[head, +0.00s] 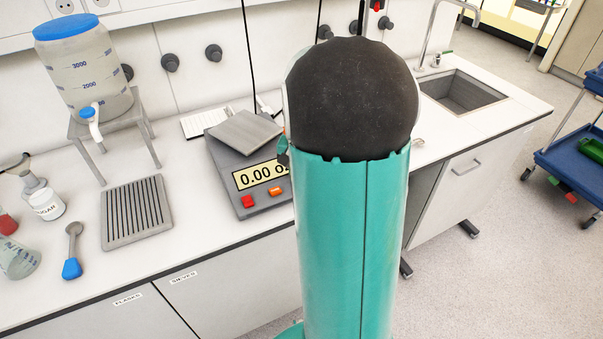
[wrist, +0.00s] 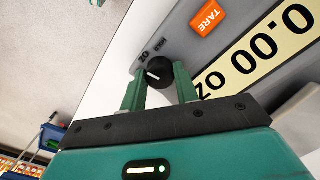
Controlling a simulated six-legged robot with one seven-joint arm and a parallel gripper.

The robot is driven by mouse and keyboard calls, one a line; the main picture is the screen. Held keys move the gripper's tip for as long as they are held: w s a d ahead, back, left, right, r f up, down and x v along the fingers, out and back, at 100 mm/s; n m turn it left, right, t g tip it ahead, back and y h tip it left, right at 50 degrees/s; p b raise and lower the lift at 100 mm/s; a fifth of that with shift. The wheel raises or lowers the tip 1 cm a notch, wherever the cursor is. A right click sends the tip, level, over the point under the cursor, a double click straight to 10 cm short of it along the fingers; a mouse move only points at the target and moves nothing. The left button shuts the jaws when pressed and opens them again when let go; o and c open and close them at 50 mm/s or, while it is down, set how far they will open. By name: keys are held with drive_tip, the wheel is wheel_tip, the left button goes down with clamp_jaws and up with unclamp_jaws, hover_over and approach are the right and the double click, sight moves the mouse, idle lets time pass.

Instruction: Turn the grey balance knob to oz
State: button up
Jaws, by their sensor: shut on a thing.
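The grey balance (head: 236,165) stands on the counter, partly hidden by my arm in the head view. Its display (head: 262,174) is partly covered there; in the wrist view the display (wrist: 255,52) appears upside down and reads 0.00 oz. The dark round knob (wrist: 156,73) has a white pointer mark and sits on the balance's front, beside small printed labels including "oz" (wrist: 145,56). My gripper (wrist: 160,78) has its two green fingers on either side of the knob, shut on it. The knob is hidden behind my arm in the head view.
An orange TARE button (wrist: 207,17) lies near the knob. Left of the balance are a ribbed grey tray (head: 137,212), a blue-ended scoop (head: 72,250), a sugar bottle (head: 45,200) and a dispenser jug (head: 85,70) on a stand. A sink (head: 462,92) is at right.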

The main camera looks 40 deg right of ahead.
drive_tip(key=shift+m, duration=0.5)
drive_tip(key=o, duration=1)
drive_tip(key=shift+c, duration=0.2)
drive_tip(key=shift+r, duration=0.1)
wheel_tip(320, 180, up, 14)
